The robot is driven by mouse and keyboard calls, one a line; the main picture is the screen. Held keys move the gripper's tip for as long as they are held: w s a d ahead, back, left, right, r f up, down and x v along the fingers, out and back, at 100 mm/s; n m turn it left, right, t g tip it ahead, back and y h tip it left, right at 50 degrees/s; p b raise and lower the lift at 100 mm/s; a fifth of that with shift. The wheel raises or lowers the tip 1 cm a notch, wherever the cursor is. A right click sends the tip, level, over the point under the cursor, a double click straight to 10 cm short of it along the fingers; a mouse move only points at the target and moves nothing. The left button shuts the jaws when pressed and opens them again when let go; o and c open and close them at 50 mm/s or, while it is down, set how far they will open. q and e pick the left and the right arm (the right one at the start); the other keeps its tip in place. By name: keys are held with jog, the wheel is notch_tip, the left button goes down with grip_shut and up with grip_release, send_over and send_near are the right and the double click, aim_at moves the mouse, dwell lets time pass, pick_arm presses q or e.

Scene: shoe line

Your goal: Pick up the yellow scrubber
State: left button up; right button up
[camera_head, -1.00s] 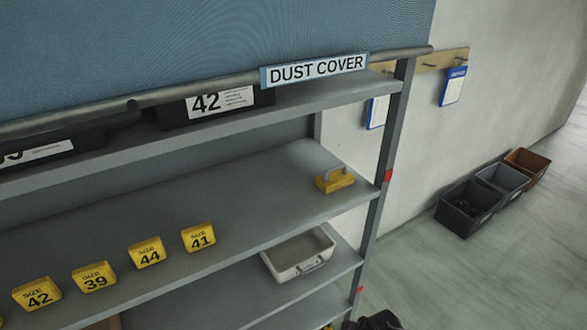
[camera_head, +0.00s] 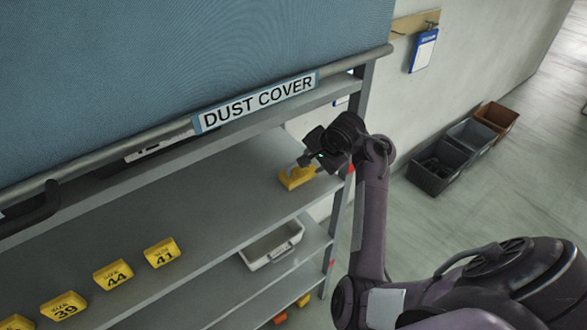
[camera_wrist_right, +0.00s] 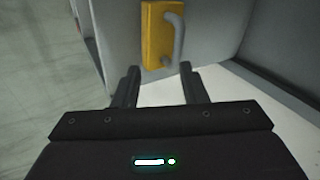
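The yellow scrubber (camera_head: 296,178), a yellow block with a grey handle, sits on the middle shelf near its right end. My right gripper (camera_head: 312,158) is beside and above it in the head view, and the arm hides part of the scrubber. In the right wrist view the scrubber (camera_wrist_right: 158,45) lies ahead of the fingertips, its grey handle (camera_wrist_right: 178,38) on the right side. The right gripper (camera_wrist_right: 158,72) is open, with two spread fingers and nothing between them. My left gripper is not in view.
The dust cover (camera_head: 180,70) hangs over the upper shelf. The shelf's right post (camera_head: 361,88) stands close to my right arm. Yellow size blocks (camera_head: 161,253) line the shelf's front edge. A pale tray (camera_head: 270,243) sits on the shelf below. Floor bins (camera_head: 437,167) stand right.

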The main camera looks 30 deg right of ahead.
aim_at(300, 172)
jog(key=shift+m+y, duration=0.4)
jog(key=shift+m, duration=0.3)
jog(key=w+f, duration=0.2)
jog(key=w, duration=0.1)
jog(key=w+f, duration=0.3)
jog(key=shift+w+a+f, duration=0.1)
jog(key=shift+f, duration=0.1)
jog(key=shift+a, duration=0.1)
jog(key=shift+c, duration=0.8)
grip_shut()
